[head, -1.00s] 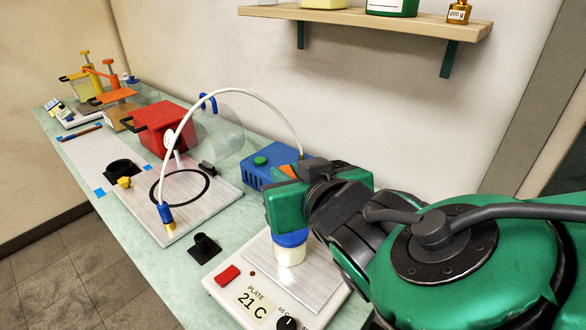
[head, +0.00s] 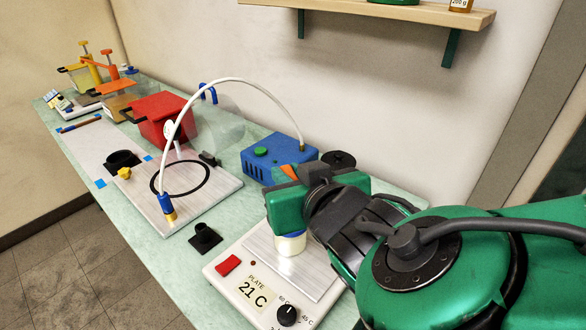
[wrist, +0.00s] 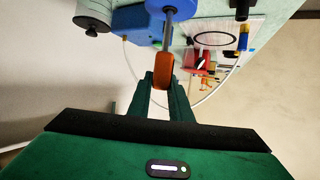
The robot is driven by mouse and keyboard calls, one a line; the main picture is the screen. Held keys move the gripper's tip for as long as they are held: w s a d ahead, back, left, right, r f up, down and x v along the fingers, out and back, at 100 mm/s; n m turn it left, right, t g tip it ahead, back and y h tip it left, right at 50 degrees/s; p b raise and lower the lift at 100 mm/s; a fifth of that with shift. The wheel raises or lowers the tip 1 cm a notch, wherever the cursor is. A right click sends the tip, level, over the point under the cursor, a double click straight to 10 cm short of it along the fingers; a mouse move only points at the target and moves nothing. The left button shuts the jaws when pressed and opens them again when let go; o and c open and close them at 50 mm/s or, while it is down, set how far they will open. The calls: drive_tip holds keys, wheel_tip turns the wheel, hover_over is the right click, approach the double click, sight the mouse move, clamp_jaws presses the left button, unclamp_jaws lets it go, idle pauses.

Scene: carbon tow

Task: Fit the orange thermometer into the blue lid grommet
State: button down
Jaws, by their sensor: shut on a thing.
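The orange thermometer (wrist: 163,70) is held in my gripper (wrist: 165,85), with its grey metal stem running toward the blue lid (wrist: 183,5) at the top of the wrist view. The stem's far end meets or overlaps the lid there; I cannot tell how deep it sits in the grommet. In the head view, my gripper (head: 290,207) is right above the pale jar (head: 291,245), which stands on the hot plate and bears the lid. The gripper hides most of the lid. A bit of orange (head: 289,171) shows above the jaws.
The hot plate (head: 262,252) reads 21 C. A blue pump box (head: 275,157) with a white hose stands just behind my gripper. A dark round piece (head: 339,160) is at the back right. A metal plate (head: 205,202) and a red box (head: 160,118) lie to the left.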

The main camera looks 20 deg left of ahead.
drive_tip(key=shift+f, duration=1.1)
drive_tip(key=c, duration=1.5)
unclamp_jaws()
drive_tip(key=shift+c, duration=0.2)
drive_tip(key=shift+s, duration=0.1)
drive_tip(key=v, duration=1)
drive_tip(key=shift+d+r, duration=0.15)
drive_tip(key=shift+d, duration=0.15)
drive_tip(key=shift+s, duration=0.1)
